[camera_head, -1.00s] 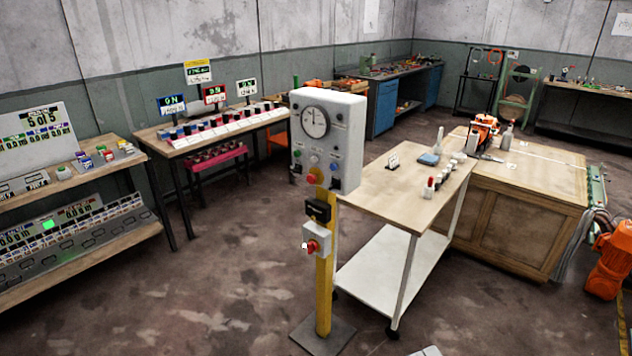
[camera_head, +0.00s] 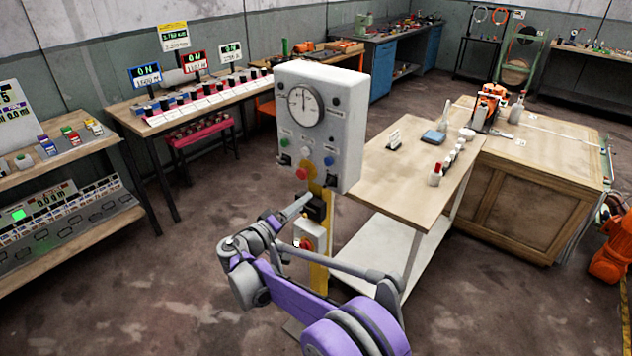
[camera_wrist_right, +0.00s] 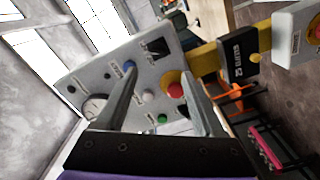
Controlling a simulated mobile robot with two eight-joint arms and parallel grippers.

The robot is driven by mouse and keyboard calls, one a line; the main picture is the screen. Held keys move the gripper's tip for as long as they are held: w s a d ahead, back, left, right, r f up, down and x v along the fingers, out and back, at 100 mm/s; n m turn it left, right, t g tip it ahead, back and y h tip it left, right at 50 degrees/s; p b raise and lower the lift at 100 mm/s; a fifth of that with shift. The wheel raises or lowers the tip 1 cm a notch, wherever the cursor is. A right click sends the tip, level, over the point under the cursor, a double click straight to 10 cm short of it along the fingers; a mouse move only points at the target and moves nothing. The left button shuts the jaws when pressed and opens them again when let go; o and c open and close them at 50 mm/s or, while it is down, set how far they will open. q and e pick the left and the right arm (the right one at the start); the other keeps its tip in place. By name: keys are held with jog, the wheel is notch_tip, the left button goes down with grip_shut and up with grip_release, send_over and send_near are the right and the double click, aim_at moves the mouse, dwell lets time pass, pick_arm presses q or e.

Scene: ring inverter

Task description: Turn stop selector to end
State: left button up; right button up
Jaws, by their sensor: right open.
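A grey control box (camera_head: 350,130) with a round gauge (camera_head: 304,104) stands on a yellow post. Its face carries coloured buttons, a red mushroom button (camera_head: 301,173) and black selector switches near its lower edge, one at the left (camera_head: 284,160). A black selector (camera_wrist_right: 153,48) and the red button (camera_wrist_right: 175,90) also show in the right wrist view. I cannot read which selector is the stop one. My right gripper (camera_head: 309,199) is just below the box; in its wrist view the fingers (camera_wrist_right: 160,73) are apart, pointing at the panel, with nothing between them. My left gripper is not in view.
A black labelled box (camera_head: 318,207) and a lower grey box with a red knob (camera_head: 306,243) sit on the post, close to my right arm. A wooden-topped cart (camera_head: 400,175) stands right of the post. Open floor lies to the left.

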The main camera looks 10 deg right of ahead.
aim_at(326, 186)
jog(key=p+x, duration=0.1)
jog(key=x, duration=0.9)
jog(key=shift+d, duration=0.25)
grip_shut()
